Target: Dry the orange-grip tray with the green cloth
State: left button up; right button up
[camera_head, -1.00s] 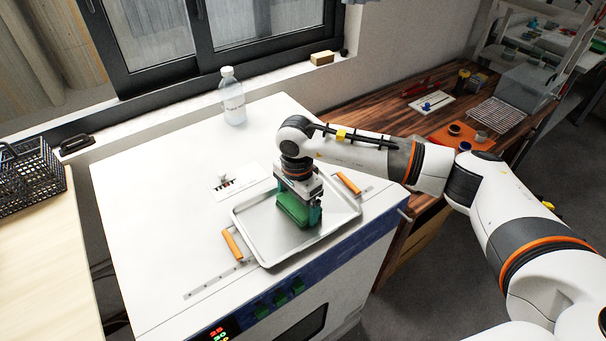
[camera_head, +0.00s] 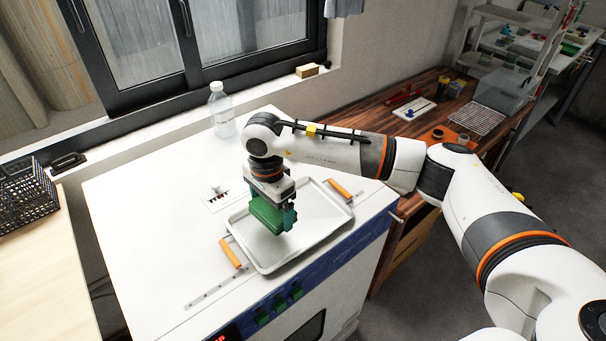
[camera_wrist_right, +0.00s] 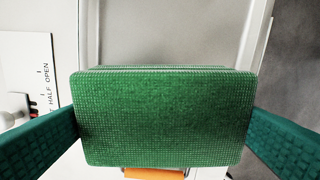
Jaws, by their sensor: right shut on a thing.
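The metal tray (camera_head: 318,222) with an orange grip (camera_head: 230,253) on its left and another (camera_head: 340,188) on its right lies on top of the white oven. My right gripper (camera_head: 272,212) is shut on the green cloth (camera_head: 268,216), a thick block-like pad, over the tray's left part. In the right wrist view the cloth (camera_wrist_right: 163,118) fills the middle between the two fingers, with the tray (camera_wrist_right: 200,35) behind it. Whether the cloth touches the tray is hard to tell. My left gripper is not in view.
A clear bottle (camera_head: 222,110) stands at the back of the oven top (camera_head: 135,215). A black wire basket (camera_head: 28,195) is on the pale table at left. A wooden bench (camera_head: 400,125) with tools is behind my right arm. The oven top's left side is clear.

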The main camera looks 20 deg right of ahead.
jog(key=r, duration=0.2)
jog(key=r+p, duration=0.1)
jog(key=shift+a, duration=0.25)
jog(key=shift+d+r, duration=0.15)
jog(key=shift+r, duration=0.05)
